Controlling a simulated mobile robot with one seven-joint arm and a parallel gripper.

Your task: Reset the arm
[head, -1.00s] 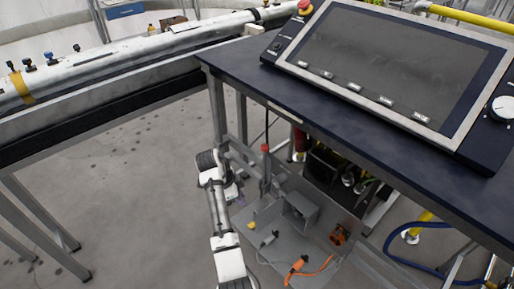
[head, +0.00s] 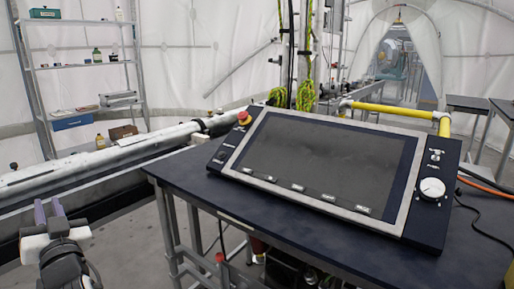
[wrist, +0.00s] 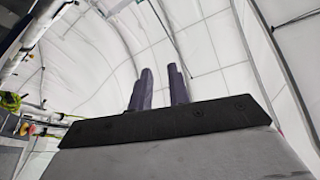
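My gripper (head: 49,208) is at the lower left of the head view, raised and pointing up, with white and dark links of my arm below it. It is left of the dark table and in front of the long pale pipe. In the wrist view, its two dark purple fingers (wrist: 160,88) stand up with a gap between them. Nothing is between the fingers. Most of my arm is out of view.
The long pale pipe (head: 105,158) runs behind my gripper. A metal shelf (head: 85,66) stands at the back left. White tent walls surround the place.

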